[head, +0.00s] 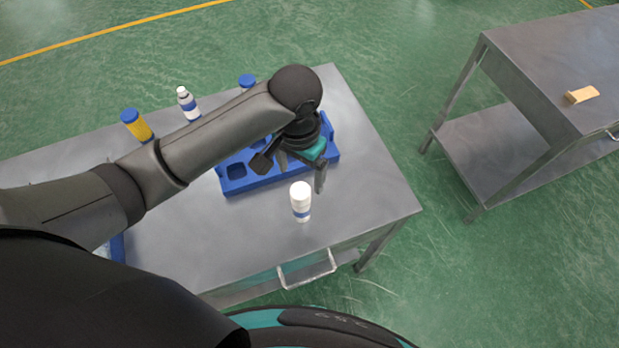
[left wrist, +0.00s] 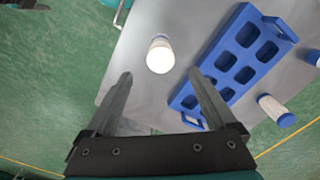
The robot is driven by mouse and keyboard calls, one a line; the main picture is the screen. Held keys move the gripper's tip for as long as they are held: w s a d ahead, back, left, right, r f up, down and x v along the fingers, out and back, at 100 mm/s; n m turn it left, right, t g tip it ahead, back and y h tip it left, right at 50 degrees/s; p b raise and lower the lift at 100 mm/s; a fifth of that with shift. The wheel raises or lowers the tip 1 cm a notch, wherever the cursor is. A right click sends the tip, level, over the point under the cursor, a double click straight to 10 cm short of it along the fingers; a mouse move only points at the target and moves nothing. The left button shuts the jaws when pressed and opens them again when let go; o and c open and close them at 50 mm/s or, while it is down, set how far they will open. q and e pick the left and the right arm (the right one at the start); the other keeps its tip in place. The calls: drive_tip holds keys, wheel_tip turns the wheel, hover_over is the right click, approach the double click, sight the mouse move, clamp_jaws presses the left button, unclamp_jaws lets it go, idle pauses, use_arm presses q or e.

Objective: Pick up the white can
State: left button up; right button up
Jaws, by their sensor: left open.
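The white can (head: 301,201) with a blue band stands upright on the metal table near its front right part. In the left wrist view the white can (left wrist: 160,55) shows from above, beyond and between the fingertips. My left gripper (head: 302,176) is open and empty, above the table just behind the can. It also shows in the left wrist view (left wrist: 160,78), with its two fingers spread apart. Nothing is between the fingers themselves. My right gripper does not show in either view.
A blue rack (head: 237,172) with square holes lies behind the can, partly under my arm. A second table (head: 550,60) at right holds a small tan block (head: 582,94).

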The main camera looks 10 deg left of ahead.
sight(301, 190)
use_arm(q)
drive_tip(key=shift+w+f, duration=0.1)
drive_tip(key=shift+w, duration=0.05)
drive_tip(key=f, duration=0.6)
drive_tip(key=shift+s+b, duration=0.35)
wheel_tip(301, 190, down, 3)
drive_tip(key=shift+w+r, duration=0.1)
drive_tip(key=shift+r, duration=0.1)
drive_tip(key=shift+f, duration=0.75)
wheel_tip(301, 190, down, 4)
drive_tip(key=shift+f+b, duration=0.1)
drive_tip(key=shift+b, duration=0.25)
drive_tip(key=shift+f, duration=0.25)
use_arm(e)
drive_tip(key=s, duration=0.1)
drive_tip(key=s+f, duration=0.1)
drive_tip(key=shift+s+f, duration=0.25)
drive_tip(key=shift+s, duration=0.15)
use_arm(q)
drive_tip(key=shift+a, duration=0.1)
clamp_jaws()
